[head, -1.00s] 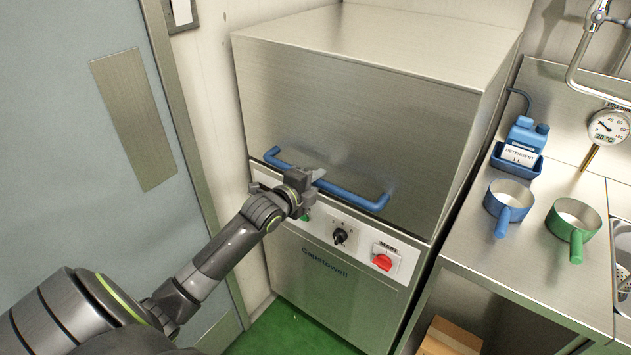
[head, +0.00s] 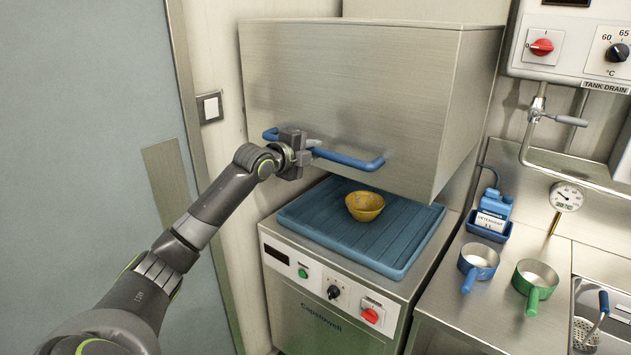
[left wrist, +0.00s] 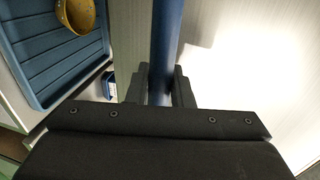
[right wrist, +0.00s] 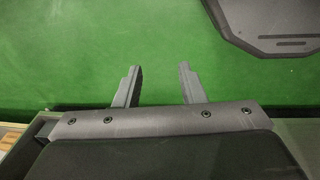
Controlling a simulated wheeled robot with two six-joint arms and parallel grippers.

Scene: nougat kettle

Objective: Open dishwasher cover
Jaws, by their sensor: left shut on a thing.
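The steel dishwasher cover (head: 360,90) is raised, with a gap between it and the machine base (head: 320,310). My left gripper (head: 305,152) is shut on the blue bar handle (head: 350,160) along the cover's lower front edge. In the left wrist view the handle (left wrist: 166,40) runs between the two fingers (left wrist: 167,85). A blue rack (head: 330,228) lies on the base under the cover, with a yellow bowl (head: 365,206) on it. My right gripper (right wrist: 160,85) is open and empty above the green floor, in the right wrist view only.
A steel counter (head: 450,290) on the right holds a blue pan (head: 478,258), a green pan (head: 537,275) and a blue detergent bottle (head: 495,205). A control box (head: 575,45) and tap pipework are above it. A grey door (head: 80,120) is on the left.

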